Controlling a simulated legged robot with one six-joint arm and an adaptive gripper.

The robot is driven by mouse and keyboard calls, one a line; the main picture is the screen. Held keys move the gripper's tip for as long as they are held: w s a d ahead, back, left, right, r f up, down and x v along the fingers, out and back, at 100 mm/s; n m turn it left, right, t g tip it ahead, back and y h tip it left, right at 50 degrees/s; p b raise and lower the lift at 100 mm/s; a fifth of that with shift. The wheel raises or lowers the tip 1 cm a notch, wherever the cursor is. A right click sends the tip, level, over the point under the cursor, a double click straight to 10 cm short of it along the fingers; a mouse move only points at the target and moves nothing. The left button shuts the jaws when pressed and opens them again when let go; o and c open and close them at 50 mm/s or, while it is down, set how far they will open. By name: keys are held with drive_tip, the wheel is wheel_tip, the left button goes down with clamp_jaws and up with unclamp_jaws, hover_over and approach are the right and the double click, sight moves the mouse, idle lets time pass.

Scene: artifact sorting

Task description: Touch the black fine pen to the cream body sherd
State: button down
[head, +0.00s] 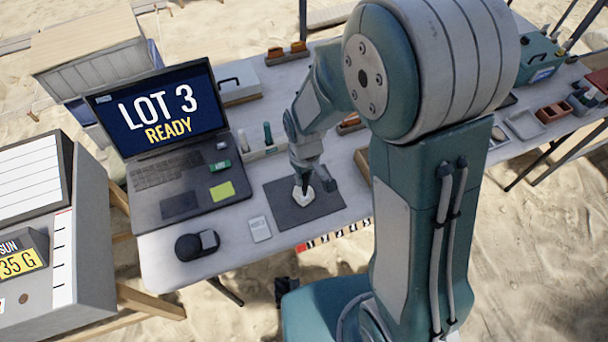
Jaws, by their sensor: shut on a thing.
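The cream body sherd (303,197) lies on a dark grey mat (284,213) on the table, below my gripper. My gripper (308,173) points down over the sherd and is shut on a thin black thing, the black fine pen (304,187). The pen points down and its lower end overlaps the sherd in the picture. At this size I cannot tell whether the tip touches the sherd or is just above it. The gripper's fingers and the upper part of the pen are hard to make out.
A laptop (160,165) reading "LOT 3 READY" stands left of the mat. A pen holder (262,152) with pens is behind it. Trays (523,124) stand far right.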

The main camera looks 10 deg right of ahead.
drive_tip(key=shift+f, duration=0.6)
idle(1.6)
drive_tip(key=shift+r, duration=4.05)
